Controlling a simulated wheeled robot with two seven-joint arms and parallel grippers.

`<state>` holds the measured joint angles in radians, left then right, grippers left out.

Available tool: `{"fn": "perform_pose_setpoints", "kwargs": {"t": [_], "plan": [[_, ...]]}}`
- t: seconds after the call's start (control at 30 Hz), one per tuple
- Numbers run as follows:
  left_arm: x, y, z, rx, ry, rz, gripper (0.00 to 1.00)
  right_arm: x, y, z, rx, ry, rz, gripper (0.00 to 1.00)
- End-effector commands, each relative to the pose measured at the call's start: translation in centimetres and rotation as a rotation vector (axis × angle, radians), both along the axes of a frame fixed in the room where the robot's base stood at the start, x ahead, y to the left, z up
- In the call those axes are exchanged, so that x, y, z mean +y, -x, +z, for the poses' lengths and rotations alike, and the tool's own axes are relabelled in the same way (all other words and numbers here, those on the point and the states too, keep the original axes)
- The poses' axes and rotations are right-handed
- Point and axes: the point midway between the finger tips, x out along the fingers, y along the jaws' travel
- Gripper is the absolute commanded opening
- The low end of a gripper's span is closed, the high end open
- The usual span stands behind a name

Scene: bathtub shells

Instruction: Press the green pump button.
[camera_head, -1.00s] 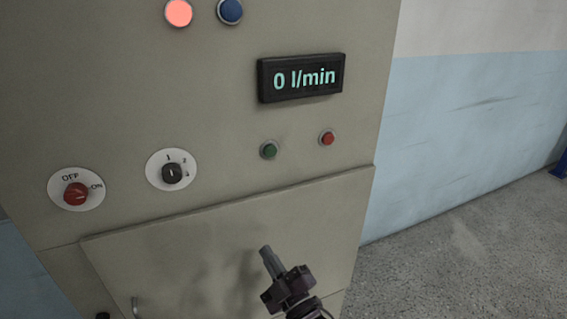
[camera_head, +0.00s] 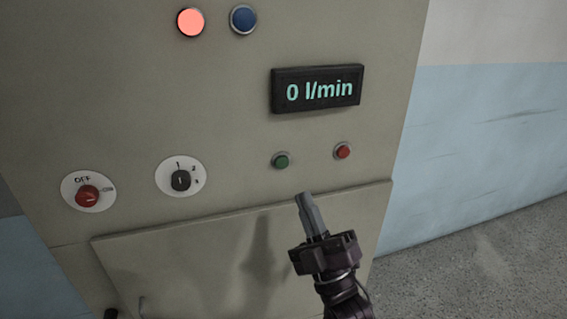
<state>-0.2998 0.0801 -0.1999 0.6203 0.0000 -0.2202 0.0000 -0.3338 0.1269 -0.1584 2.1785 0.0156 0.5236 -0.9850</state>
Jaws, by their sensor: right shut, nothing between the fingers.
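The green pump button (camera_head: 282,160) is a small round button in a metal ring on the beige control panel, below the display. My right gripper (camera_head: 304,199) comes up from the bottom of the head view, with its fingers shut and empty. Its fingertips appear just below and slightly right of the green button in the picture, apart from it. The depth gap to the panel is hard to tell. The display (camera_head: 316,89) reads 0 l/min. My left gripper is not in view.
A red button (camera_head: 342,151) sits right of the green one. A red OFF/ON knob (camera_head: 87,196) and a black selector (camera_head: 181,180) are at left. A lit red lamp (camera_head: 190,22) and a blue one (camera_head: 243,19) are above. A cabinet door (camera_head: 190,255) lies below.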

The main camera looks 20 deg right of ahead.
Motion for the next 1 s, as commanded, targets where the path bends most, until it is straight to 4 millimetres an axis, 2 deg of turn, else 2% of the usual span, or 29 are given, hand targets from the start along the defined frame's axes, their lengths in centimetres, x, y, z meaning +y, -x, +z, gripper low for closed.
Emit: {"fn": "perform_pose_setpoints", "kwargs": {"t": [0.17, 0.5, 0.7, 1.0], "plan": [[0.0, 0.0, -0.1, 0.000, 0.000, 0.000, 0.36, 0.0, -1.0, 0.0, -0.002, -0.001, 0.000, 0.00], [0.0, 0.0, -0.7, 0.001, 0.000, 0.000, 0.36, 0.2, -5.7, 0.0, -0.003, -0.002, 0.000, 0.00], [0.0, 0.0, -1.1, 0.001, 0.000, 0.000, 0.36, 0.3, -7.8, -0.1, -0.001, -0.001, 0.000, 0.00], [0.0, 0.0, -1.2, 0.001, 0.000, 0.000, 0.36, 0.3, -8.8, 0.0, 0.000, -0.001, 0.001, 0.00]]}}
